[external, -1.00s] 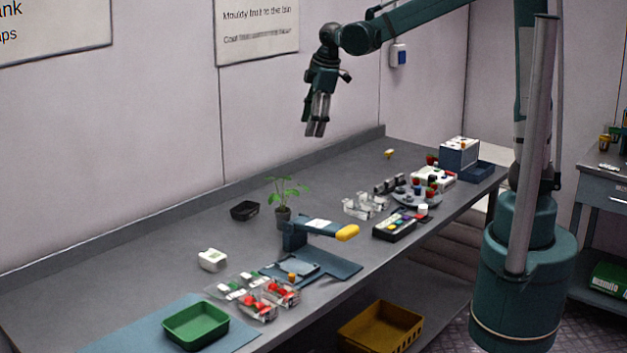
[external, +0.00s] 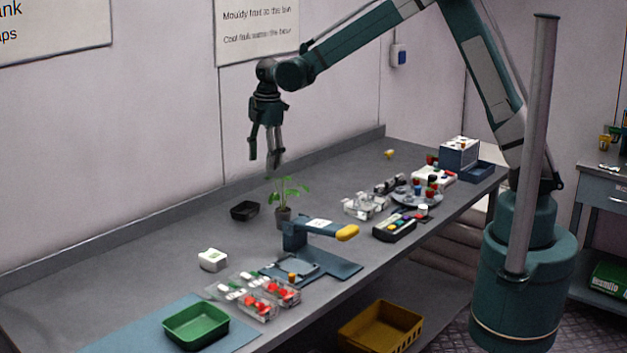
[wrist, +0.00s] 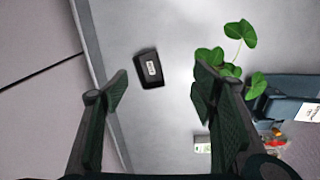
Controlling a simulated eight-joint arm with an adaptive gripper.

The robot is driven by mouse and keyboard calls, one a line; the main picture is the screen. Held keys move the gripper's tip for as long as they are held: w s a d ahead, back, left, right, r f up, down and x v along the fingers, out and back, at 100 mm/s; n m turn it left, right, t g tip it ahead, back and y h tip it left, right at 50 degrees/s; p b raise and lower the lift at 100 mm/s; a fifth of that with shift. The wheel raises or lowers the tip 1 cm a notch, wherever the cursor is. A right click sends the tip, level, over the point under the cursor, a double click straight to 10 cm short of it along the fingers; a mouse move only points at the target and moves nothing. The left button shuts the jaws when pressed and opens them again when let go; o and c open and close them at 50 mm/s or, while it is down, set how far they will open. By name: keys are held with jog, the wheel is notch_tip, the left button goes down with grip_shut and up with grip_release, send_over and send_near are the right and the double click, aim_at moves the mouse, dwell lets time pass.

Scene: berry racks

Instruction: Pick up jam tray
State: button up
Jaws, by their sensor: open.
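A small black tray (external: 245,210) with a white label stands on the grey bench, left of the potted plant and near the back wall. I take it as the jam tray, but its writing is too small to read surely. In the wrist view the black tray (wrist: 148,82) shows between and beyond my fingers, nearer the left one. My gripper (external: 263,162) is open and empty, pointing down, well above the bench and the tray. Both fingers also show in the wrist view (wrist: 160,76), apart from the tray.
A leafy plant (external: 284,190) rises close beside the tray. A blue press-like device with a yellow handle (external: 346,232), clear punnets with red berries (external: 258,305) and a green tray (external: 195,326) stand toward the front. The bench left of the black tray is mostly clear.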

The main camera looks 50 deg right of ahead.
aim_at(245, 207)
jog(key=w+a+f+n+g, duration=0.1)
jog(key=w+a+f+n, duration=0.2)
jog(key=f, duration=0.7)
jog(key=shift+w+a, duration=0.8)
jog(key=shift+a, duration=0.35)
jog(key=shift+f, duration=1.25)
jog(key=shift+d+f, duration=0.1)
jog(key=shift+f, duration=2.5)
jog(key=c, duration=1)
